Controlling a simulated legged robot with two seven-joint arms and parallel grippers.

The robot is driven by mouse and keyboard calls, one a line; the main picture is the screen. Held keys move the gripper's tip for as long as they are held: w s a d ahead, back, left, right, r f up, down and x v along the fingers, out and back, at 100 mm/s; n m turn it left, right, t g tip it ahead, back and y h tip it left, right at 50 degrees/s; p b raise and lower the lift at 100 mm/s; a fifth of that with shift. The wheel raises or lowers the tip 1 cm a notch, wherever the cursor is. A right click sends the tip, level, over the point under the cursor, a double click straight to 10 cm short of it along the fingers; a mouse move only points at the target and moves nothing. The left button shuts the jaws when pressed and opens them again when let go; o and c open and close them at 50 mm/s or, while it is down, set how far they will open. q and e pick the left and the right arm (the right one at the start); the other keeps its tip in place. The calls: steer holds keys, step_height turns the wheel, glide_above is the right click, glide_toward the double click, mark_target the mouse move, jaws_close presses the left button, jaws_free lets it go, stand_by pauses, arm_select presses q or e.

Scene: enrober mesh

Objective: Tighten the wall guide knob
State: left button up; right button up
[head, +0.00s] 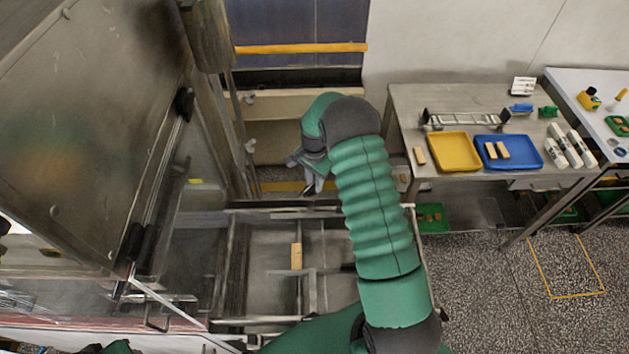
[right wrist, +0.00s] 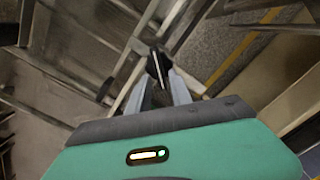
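My right arm reaches forward over the metal frame, and my right gripper (head: 312,188) points down at the frame's far rail (head: 285,205). In the right wrist view the grey fingers (right wrist: 160,82) converge around a small dark piece (right wrist: 157,65) beside a pale metal rail (right wrist: 128,82). I cannot tell whether this dark piece is the wall guide knob or part of the fingertips, nor whether the fingers grip anything. No knob can be made out clearly in the head view. My left gripper is not in view.
A small tan block (head: 297,256) lies inside the frame. A large raised metal cover (head: 95,110) stands at left. A steel table (head: 440,100) at right holds a yellow tray (head: 434,160), a blue tray (head: 533,160) and white containers. The speckled floor at lower right is clear.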

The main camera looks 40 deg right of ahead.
steer(key=shift+s+f, duration=0.1)
steer(key=shift+s, duration=0.05)
steer(key=shift+c, duration=1)
steer(key=shift+a, duration=0.25)
jaws_close()
steer(key=shift+w+a, duration=0.3)
steer(key=shift+a, duration=0.1)
steer(key=shift+s+d, duration=0.15)
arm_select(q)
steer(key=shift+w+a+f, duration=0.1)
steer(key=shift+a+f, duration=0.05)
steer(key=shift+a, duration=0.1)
